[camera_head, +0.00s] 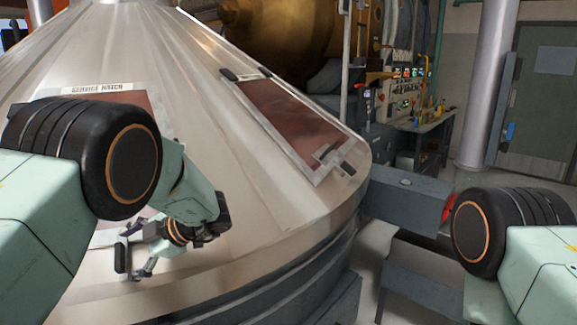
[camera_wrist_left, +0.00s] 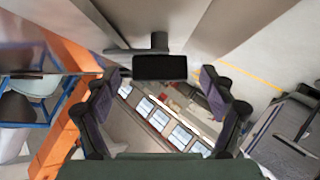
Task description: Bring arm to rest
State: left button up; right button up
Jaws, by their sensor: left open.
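A large metal cone (camera_head: 235,170) carries a left hatch (camera_head: 145,100) labelled "SERVICE HATCH". This hatch is partly hidden by my left arm. My left gripper (camera_head: 140,252) is near the hatch's lower edge. In the left wrist view my left gripper (camera_wrist_left: 160,76) has its two fingers spread apart. A black handle (camera_wrist_left: 160,67) shows between and just beyond the fingertips; I cannot tell whether they touch it. Nothing is held. My right arm (camera_head: 535,260) comes in at the lower right, and its gripper is out of view.
A second hatch (camera_head: 295,120) with a reddish panel and a latch (camera_head: 328,157) lies on the cone's right. A grey beam (camera_head: 405,197) stands off the cone's right side. A workbench (camera_head: 425,125), a pillar (camera_head: 488,85) and a door (camera_head: 545,100) are farther back. Some floor is clear there.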

pick_arm(q)
jog(key=shift+x, duration=0.85)
jog(key=shift+d+m+b, duration=0.1)
jog(key=shift+m+b, duration=0.2)
jog(key=shift+b, duration=0.05)
jog(key=m+t+b, duration=0.1)
jog(key=m+t+y+b, duration=0.1)
jog(key=m+t+b, duration=0.2)
jog(key=m+t, duration=0.1)
jog(key=shift+s+f+y, duration=0.3)
jog(key=shift+y, duration=0.1)
jog(key=m+t+b, duration=0.3)
jog(key=shift+s+m, duration=0.15)
jog(key=shift+m, duration=0.15)
jog(key=shift+s+a+m+t+h+b, duration=0.1)
jog(key=shift+m+t+h+b, duration=0.35)
jog(key=shift+m+t+b, duration=0.4)
jog(key=shift+a+m+t+h+b, duration=0.1)
jog(key=shift+m+t+h+b, duration=0.45)
jog(key=shift+m+t, duration=0.5)
jog(key=shift+m+t+h+b, duration=0.5)
jog(key=shift+m+t, duration=0.1)
jog(key=shift+m, duration=0.5)
jog(key=shift+s+a+m+t+h, duration=0.15)
jog(key=shift+m+t+h, duration=0.7)
jog(key=shift+m, duration=0.45)
jog(key=shift+a+m+t+h, duration=0.15)
jog(key=shift+m+t+h, duration=0.5)
jog(key=shift+m+h, duration=0.85)
